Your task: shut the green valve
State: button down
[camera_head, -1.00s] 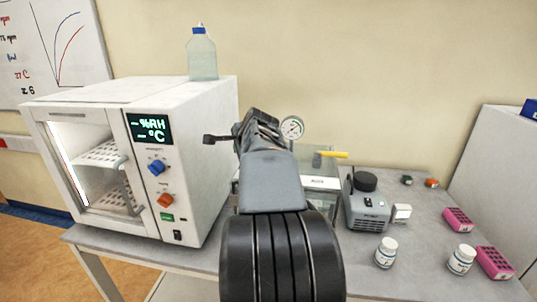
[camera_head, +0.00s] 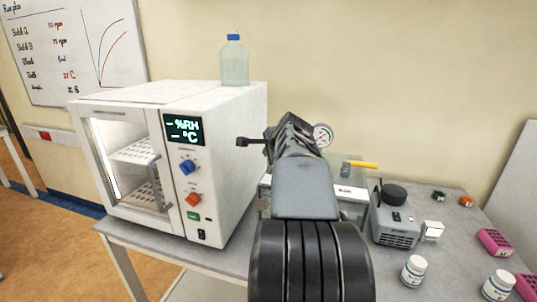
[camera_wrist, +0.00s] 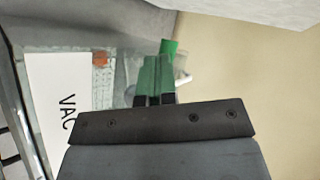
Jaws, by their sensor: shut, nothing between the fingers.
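In the wrist view, a green piece (camera_wrist: 169,47), which looks like the green valve's handle, shows just beyond my fingertips, partly behind clear material. The clear box with a white label reading "VAC" (camera_wrist: 62,110) lies to the left in this view. In the head view my arm hides the green valve and my fingertips; part of the clear box (camera_head: 352,205) shows right of the arm.
A yellow handle (camera_head: 360,164) and a round gauge (camera_head: 323,135) show near the box. A white oven (camera_head: 232,150) with a bottle (camera_head: 234,62) on top stands left. A grey device with a black knob (camera_head: 395,220) and white jars (camera_head: 413,270) stand right on the bench.

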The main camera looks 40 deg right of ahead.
jog(key=shift+s+a+f, duration=0.15)
jog(key=shift+s, duration=0.25)
jog(key=s+a+r, duration=0.4)
jog(key=a+r, duration=0.3)
jog(key=a, duration=0.3)
jog(key=shift+s+a+r+b, duration=0.15)
jog(key=shift+s+b, duration=0.15)
jog(key=shift+b, duration=0.05)
